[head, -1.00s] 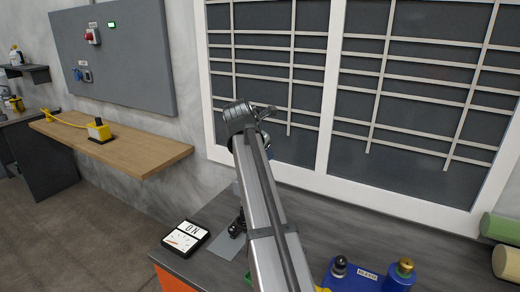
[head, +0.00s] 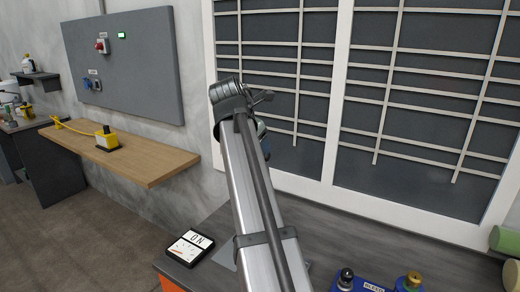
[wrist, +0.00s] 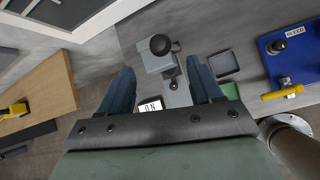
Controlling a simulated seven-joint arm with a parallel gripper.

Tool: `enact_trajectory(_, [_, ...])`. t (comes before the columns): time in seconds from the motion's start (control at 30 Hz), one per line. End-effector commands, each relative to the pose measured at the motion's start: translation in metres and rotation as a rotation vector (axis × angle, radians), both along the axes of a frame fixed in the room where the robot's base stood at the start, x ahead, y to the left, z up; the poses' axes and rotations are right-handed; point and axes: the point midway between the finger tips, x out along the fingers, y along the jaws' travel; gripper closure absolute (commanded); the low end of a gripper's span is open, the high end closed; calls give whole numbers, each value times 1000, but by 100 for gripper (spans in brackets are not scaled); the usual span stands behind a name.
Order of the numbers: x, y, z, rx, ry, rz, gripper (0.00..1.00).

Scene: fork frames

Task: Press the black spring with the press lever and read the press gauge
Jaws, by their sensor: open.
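In the wrist view my gripper (wrist: 160,68) is open, with its two blue fingers apart and nothing visibly held. The press shows between and beyond the fingers, with a round black knob (wrist: 160,45) on its lever and a grey body (wrist: 177,93). Whether the fingers are level with it I cannot tell. The press gauge (wrist: 150,104) is partly hidden by my gripper there. My arm hides the press there. I cannot make out the black spring.
A blue unit (wrist: 290,60) with a black knob and yellow handle stands right of the press. A small dark tray (wrist: 223,65) and a green one (wrist: 231,91) lie between them. A wooden shelf (head: 130,155) is at left; a framed window-like panel (head: 400,100) stands behind.

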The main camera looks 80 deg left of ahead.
Motion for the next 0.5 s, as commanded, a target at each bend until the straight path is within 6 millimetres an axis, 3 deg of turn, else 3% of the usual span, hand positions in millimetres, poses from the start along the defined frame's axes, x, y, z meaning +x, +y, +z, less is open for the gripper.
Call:
enact_trajectory(0.2, [-6, -9, 13, 0, -1, -1, 36])
enact_trajectory(0.5, [-7, -10, 15, -1, 0, -1, 36])
